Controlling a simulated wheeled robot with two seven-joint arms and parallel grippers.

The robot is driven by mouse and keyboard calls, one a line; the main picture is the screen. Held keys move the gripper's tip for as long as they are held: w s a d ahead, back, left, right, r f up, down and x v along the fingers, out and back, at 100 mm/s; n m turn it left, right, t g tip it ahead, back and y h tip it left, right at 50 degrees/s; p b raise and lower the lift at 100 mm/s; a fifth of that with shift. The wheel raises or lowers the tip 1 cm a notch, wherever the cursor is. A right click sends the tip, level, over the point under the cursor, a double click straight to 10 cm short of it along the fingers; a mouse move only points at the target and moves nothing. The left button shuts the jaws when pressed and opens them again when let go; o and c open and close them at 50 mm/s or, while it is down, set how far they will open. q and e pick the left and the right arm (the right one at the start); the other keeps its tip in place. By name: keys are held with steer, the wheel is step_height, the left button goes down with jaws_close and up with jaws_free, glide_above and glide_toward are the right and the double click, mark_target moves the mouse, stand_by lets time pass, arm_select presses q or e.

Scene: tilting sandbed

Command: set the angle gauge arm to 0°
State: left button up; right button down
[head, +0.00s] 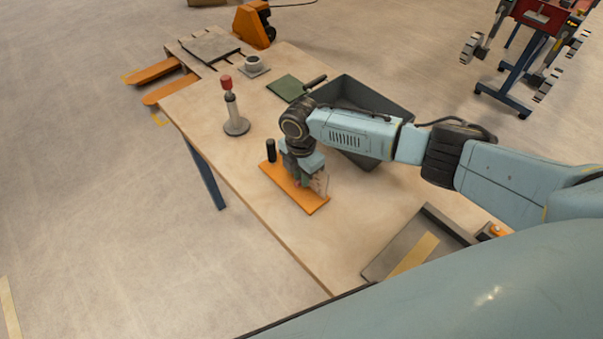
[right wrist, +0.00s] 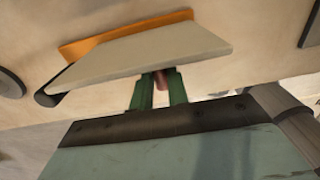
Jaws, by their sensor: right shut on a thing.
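The angle gauge has an orange base (head: 313,205) lying on the wooden table, with a black upright post (head: 271,151) near its far left end. A pale upright plate (head: 320,184) stands on it. In the right wrist view the pale plate (right wrist: 150,55) covers most of the orange base (right wrist: 120,36). My right gripper (head: 297,182) is over the base. Its green fingers (right wrist: 160,88) are shut on a small reddish piece (right wrist: 161,80), likely the gauge arm's handle. The arm's angle and any scale marks are hidden. My left gripper is not in view.
A dark grey bin (head: 375,97) stands behind my right forearm. A shallow grey tray (head: 378,268) is near the front edge.

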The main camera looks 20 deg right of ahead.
steer(key=shift+s+d+f+p, duration=0.1)
steer(key=shift+s+f+p, duration=0.05)
steer(key=shift+s+p, duration=0.2)
steer(key=shift+s+d+f+t+y+p, duration=0.25)
steer(key=shift+s+f+t+p, duration=0.2)
steer(key=shift+f+t+p, duration=0.35)
steer(key=shift+s+d+f+t+y, duration=0.1)
steer(key=shift+s+f+t+y, duration=0.1)
steer(key=shift+f+t, duration=0.3)
steer(key=shift+s+f+t+y, duration=0.2)
steer(key=shift+f+t, duration=0.1)
steer(key=shift+t, duration=0.3)
steer(key=shift+s+f, duration=0.2)
steer(key=shift+f, duration=0.4)
steer(key=c, duration=1.3)
jaws_free()
steer(key=shift+c, duration=0.2)
steer(key=shift+r, duration=0.15)
steer(key=p+v, duration=0.1)
steer(key=v, duration=1.2)
